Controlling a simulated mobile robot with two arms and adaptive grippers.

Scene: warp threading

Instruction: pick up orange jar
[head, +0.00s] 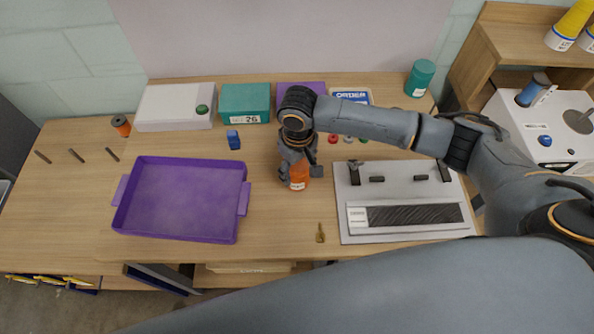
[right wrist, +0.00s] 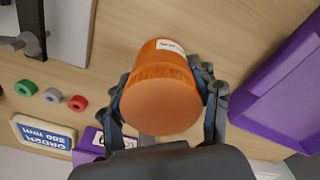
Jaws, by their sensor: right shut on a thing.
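The orange jar (head: 298,181) is in the middle of the table in the head view, under my right gripper (head: 298,168). It carries a white label. In the right wrist view the jar (right wrist: 161,88) sits between the two fingers of my right gripper (right wrist: 165,98), which is shut on it from both sides. I cannot tell whether the jar still touches the table. A large arm link of mine crosses the bottom of the head view, but my left gripper is not in view.
A purple tray (head: 180,238) is to the left. A white box (head: 176,106), teal box (head: 245,102) and green jar (head: 420,77) stand at the back. The table's far left is mostly free.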

